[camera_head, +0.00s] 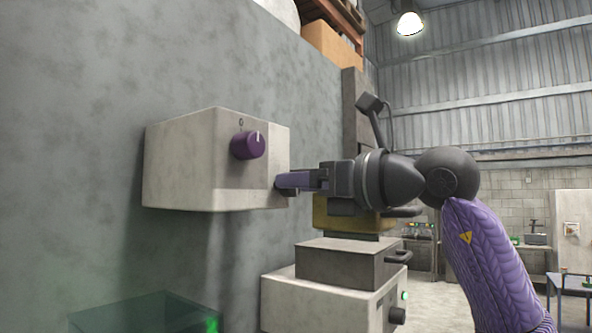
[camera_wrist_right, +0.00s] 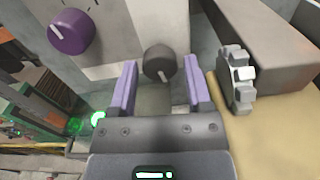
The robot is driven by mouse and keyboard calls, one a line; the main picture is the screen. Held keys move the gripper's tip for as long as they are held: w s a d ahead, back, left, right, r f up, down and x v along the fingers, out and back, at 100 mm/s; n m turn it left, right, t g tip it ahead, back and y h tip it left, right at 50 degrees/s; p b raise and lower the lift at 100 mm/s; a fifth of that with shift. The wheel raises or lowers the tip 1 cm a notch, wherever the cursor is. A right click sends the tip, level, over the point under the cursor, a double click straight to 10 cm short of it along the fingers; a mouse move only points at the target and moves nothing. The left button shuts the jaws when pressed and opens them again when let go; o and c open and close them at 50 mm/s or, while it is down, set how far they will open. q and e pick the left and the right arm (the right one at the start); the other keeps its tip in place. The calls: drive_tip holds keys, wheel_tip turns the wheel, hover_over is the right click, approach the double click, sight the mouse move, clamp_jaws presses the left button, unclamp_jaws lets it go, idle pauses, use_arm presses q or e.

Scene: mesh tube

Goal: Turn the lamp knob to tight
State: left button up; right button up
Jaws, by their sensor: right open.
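A pale box (camera_head: 185,180) on the grey wall carries a purple knob (camera_head: 247,145) on its front, its white pointer near upright beside a "0" mark. The purple knob also shows in the right wrist view (camera_wrist_right: 71,31). A dark grey knob (camera_wrist_right: 158,62) with a white pointer sits between the tips of my right gripper in the wrist view, and the gripper hides it in the head view. No label tells which knob is the lamp's. My right gripper (camera_head: 283,182) is open, its purple fingers either side of the dark knob with gaps visible. My left gripper is out of view.
Below and right of the box stands a grey and white machine (camera_head: 340,262) with a dark knob (camera_head: 397,316) and a handle. A tan surface (camera_wrist_right: 265,130) lies close to the right of my gripper in the wrist view. A lit lamp (camera_head: 408,23) hangs overhead.

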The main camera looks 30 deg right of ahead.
drive_tip(key=shift+w+a, duration=0.2)
drive_tip(key=shift+w, duration=0.2)
clamp_jaws()
drive_tip(key=shift+m, duration=1.2)
unclamp_jaws()
drive_tip(key=b+v, duration=0.2)
drive_tip(key=v, duration=0.8)
drive_tip(key=shift+b, duration=0.35)
